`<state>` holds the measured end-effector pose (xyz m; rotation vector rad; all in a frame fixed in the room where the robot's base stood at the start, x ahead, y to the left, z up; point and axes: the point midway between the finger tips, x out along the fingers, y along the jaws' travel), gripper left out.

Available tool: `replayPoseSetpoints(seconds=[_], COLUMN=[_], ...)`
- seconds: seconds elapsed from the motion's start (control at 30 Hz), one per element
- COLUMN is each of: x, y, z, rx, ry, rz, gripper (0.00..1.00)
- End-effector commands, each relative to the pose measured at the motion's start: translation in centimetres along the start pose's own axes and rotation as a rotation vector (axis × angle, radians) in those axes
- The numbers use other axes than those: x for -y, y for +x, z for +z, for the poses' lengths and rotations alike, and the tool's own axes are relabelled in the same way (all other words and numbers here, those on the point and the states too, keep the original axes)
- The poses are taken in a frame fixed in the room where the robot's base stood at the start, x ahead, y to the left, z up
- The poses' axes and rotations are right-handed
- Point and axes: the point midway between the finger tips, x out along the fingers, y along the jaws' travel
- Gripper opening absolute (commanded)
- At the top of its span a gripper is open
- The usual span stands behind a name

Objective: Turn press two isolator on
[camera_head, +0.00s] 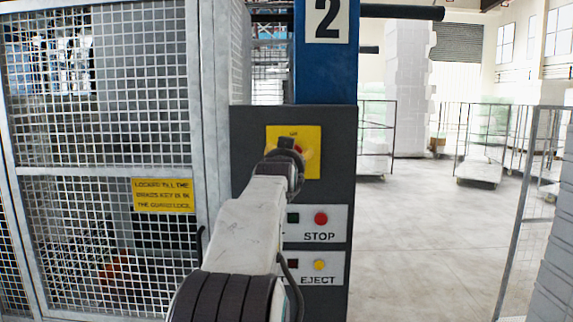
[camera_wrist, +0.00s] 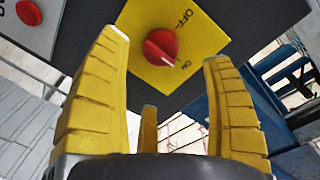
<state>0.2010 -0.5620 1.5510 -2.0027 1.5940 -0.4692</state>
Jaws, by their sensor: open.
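The press two isolator is a red rotary knob (camera_wrist: 161,46) on a yellow plate (camera_wrist: 203,36) marked OFF and ON. A pale line on the knob points toward the lower right in the wrist view, near the ON word. In the head view the yellow plate (camera_head: 312,166) sits on a dark panel and my gripper (camera_head: 290,150) hides most of the knob. My gripper's yellow fingers also show in the wrist view (camera_wrist: 166,50); they are open, one on each side of the knob. Contact with the knob is not visible.
Below the isolator, the dark panel (camera_head: 342,190) carries STOP (camera_head: 320,218) and EJECT (camera_head: 320,264) buttons. A blue post with a number 2 sign (camera_head: 327,19) rises above. A mesh guard (camera_head: 100,110) stands left. Open floor (camera_head: 420,240) and wheeled cages lie right.

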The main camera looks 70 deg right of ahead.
Motion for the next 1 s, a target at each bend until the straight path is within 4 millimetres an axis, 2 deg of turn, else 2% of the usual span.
replayPoseSetpoints(seconds=[0.2,0.4,1.0], x=[0.1,0.0,0.0], y=[-2.4,-3.4,-3.6], z=[0.0,0.1,0.1], rx=[0.000,0.001,0.002], ry=[0.000,0.000,0.000], rz=[-0.001,0.000,0.000], gripper=[0.75,0.75,0.75])
